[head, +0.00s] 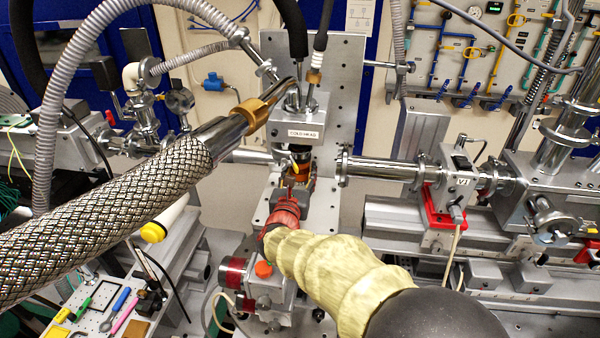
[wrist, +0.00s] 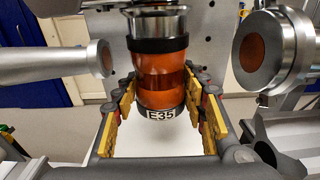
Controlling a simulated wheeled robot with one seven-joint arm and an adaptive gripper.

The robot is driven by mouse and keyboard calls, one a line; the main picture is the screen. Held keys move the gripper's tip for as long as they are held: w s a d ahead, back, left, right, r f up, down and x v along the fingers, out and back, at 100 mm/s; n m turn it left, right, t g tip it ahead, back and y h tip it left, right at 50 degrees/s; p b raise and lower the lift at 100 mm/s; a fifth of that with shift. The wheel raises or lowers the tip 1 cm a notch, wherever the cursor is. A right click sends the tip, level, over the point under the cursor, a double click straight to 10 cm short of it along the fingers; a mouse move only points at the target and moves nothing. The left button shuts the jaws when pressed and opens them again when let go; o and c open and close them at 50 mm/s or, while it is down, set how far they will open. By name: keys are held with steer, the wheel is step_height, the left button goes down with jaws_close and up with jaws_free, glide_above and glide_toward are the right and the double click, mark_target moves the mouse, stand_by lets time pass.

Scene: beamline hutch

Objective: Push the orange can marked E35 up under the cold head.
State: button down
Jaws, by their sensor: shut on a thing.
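The orange can (wrist: 163,85) stands upright between the yellow finger pads of my gripper (wrist: 168,108), which is shut on it. Its dark lower band with the white E35 mark faces the wrist camera. In the wrist view its top meets a black ring (wrist: 158,45) below a silver flange, with no clear gap. In the head view a small part of the can (head: 301,158) shows just below the cold head (head: 296,132). My gripper (head: 297,188) reaches in from below, and my arm hides part of it there.
Beam pipes flank the can: a tapered one (wrist: 60,62) at left and a flanged one (wrist: 272,52) at right, both close to my fingers. A grey upright plate (head: 343,100) stands behind. A thick braided hose (head: 110,215) crosses the left side. A tool tray (head: 100,308) is lower left.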

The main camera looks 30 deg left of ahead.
steer(key=shift+r, duration=0.45)
stand_by(0.3)
steer(key=c, duration=1.6)
jaws_free()
steer(key=o, duration=0.5)
steer(key=shift+o, duration=1.4)
steer(key=shift+s, duration=0.1)
steer(key=shift+c, duration=0.4)
steer(key=v, duration=1.2)
steer(key=shift+s+d+f, duration=0.15)
steer(key=shift+s+f, duration=0.2)
steer(key=shift+f, duration=0.05)
